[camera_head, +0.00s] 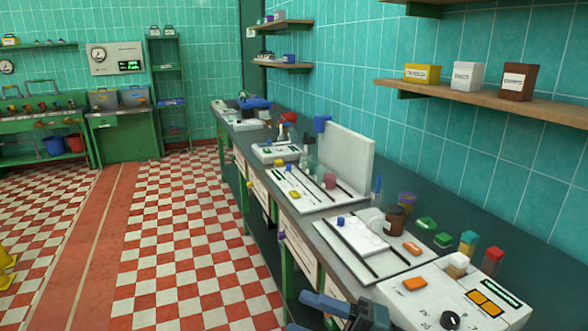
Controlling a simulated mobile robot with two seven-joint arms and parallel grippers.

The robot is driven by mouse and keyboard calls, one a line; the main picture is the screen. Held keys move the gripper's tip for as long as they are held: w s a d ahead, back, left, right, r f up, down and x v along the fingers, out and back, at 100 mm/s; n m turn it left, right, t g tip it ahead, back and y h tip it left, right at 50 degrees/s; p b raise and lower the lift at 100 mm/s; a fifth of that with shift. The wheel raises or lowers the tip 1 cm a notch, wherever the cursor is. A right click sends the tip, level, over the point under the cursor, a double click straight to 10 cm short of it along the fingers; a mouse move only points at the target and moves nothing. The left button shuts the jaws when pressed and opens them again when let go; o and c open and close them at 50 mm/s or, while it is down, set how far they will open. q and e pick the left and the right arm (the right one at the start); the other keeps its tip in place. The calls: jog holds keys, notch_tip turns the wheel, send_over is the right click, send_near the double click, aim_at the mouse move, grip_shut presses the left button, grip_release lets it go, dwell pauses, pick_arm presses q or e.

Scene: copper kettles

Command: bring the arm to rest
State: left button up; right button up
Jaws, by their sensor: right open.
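My right gripper (298,312) shows at the bottom edge of the head view, beside the front edge of the long counter (262,225). Its blue-grey fingers point left and stand apart, with nothing seen between them. The lower finger is partly cut off by the frame edge. The rest of the right arm is mostly out of frame. My left gripper is not in view.
A white device with an orange button (415,284) sits on the counter close to the gripper. White trays, a brown jar (394,221) and small coloured containers stand farther along. A shelf (480,98) holds three boxes. The checkered floor (190,240) at left is largely clear.

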jog(key=d+f+m+t+h, duration=0.7)
jog(key=f+m+t+h, duration=0.4)
jog(key=m, duration=0.9)
jog(key=s+d+f+m+g+h, duration=0.2)
jog(key=s+f+m+h, duration=0.1)
jog(key=s+f, duration=0.3)
jog(key=s+d+f+m+g+h, duration=0.2)
jog(key=s+f+m, duration=0.3)
jog(key=f, duration=0.3)
jog(key=shift+s+d+g+h+p, duration=0.35)
jog(key=shift+s+g+h, duration=0.25)
jog(key=shift+g, duration=0.2)
